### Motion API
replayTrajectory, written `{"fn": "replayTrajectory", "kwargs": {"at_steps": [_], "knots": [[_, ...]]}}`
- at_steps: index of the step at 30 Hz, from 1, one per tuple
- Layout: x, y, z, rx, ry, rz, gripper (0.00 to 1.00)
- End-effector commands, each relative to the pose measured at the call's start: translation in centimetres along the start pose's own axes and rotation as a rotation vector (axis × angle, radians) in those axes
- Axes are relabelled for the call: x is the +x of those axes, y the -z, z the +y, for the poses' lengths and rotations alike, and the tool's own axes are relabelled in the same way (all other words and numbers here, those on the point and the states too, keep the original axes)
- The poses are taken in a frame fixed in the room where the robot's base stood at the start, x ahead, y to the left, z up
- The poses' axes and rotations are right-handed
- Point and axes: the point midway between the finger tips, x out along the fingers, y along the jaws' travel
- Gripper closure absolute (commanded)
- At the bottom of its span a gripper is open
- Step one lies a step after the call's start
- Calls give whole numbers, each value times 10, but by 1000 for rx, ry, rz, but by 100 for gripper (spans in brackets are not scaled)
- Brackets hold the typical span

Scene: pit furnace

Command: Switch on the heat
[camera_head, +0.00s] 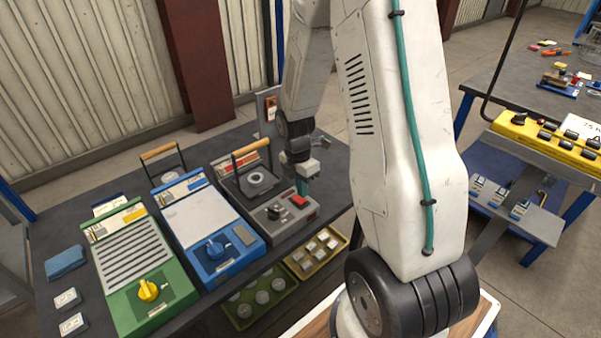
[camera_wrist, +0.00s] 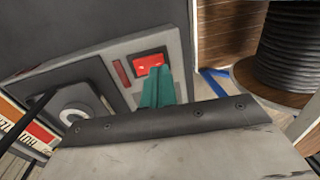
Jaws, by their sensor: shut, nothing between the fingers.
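The panel carries a red rocker switch (camera_head: 299,201) and a dark knob (camera_head: 274,211). In the wrist view the red switch (camera_wrist: 149,65) shows at the fingertips, with a dark red strip beside it. My gripper (camera_head: 302,186) is shut and empty, its teal fingers pointing down at the switch. In the wrist view its fingertips (camera_wrist: 159,70) overlap the switch's edge; I cannot tell whether they touch. The knob is hidden there.
A blue unit (camera_head: 210,225) and a green unit (camera_head: 133,263) with a yellow knob stand to the left on the same table. Trays with metal pieces (camera_head: 316,252) sit below the front edge. A yellow control box (camera_head: 548,137) is at the right.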

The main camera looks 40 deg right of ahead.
Motion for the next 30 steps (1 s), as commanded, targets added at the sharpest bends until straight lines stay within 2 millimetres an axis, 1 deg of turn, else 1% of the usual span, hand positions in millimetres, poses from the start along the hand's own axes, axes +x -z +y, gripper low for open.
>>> {"fn": "replayTrajectory", "kwargs": {"at_steps": [1,3,6,17,20,30], "knots": [[7,0,-1,0,3,1,100],[13,0,0,0,2,0,100],[18,0,0,0,1,0,100],[20,0,0,1,0,0,100],[25,0,-2,1,2,0,100],[24,0,0,1,1,0,100]]}}
